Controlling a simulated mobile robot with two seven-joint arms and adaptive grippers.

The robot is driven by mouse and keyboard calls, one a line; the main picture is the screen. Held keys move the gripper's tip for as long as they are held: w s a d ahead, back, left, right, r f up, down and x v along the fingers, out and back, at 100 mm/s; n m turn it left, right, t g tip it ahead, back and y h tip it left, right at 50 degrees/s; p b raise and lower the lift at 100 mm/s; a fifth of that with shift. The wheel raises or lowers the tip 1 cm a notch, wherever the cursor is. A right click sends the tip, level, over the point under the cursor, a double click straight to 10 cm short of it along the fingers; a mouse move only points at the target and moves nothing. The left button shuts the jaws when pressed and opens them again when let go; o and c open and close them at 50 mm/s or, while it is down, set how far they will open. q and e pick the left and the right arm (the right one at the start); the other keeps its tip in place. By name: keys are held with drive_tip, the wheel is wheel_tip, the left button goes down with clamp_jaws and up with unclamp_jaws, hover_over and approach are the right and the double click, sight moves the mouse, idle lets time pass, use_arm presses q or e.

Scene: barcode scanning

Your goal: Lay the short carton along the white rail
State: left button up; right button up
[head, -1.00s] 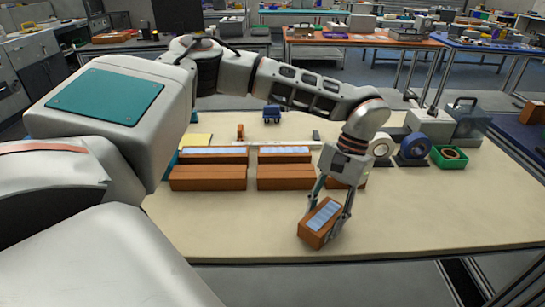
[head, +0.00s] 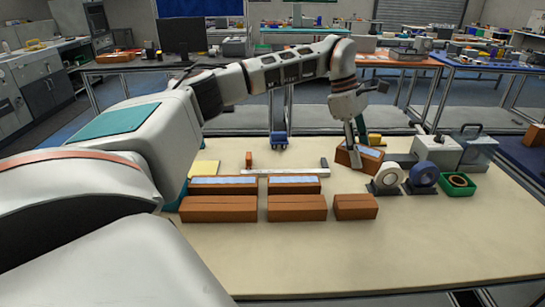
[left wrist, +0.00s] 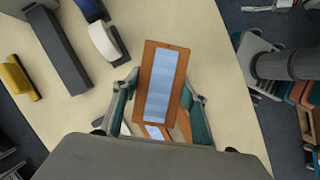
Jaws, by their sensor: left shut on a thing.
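My left gripper (head: 354,145) is shut on a short brown carton (head: 371,154) with a pale striped label. It holds the carton tilted over the back right of the table, to the right of the white rail (head: 285,172). I cannot tell how far the carton is above the table. In the left wrist view the carton (left wrist: 148,105) lies between the two fingers (left wrist: 160,103), label facing the camera. The rail lies left to right behind two labelled cartons (head: 292,188) and (head: 222,188). My right gripper is out of view.
Brown cartons (head: 297,209), (head: 218,210) and (head: 356,207) form a front row. A white tape roll (head: 388,178), a blue tape roll (head: 424,176) and a green tray (head: 457,187) stand at the right. A small orange block (head: 249,159) is behind the rail. The table's front is clear.

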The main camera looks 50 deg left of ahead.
use_arm(q)
drive_tip(key=w+a+r+n+t+y, duration=0.1)
drive_tip(key=w+a+r+n+t, duration=0.15)
drive_tip(key=a+r+n, duration=0.35)
drive_tip(key=n, duration=0.2)
approach(342, 188)
drive_tip(key=x, duration=0.5)
drive_tip(key=shift+w+d+p, duration=0.1)
drive_tip(key=shift+d+p, duration=0.05)
drive_tip(key=shift+p, duration=0.2)
drive_tip(key=shift+f, duration=0.1)
drive_tip(key=shift+f, duration=0.15)
drive_tip(key=o, duration=1.3)
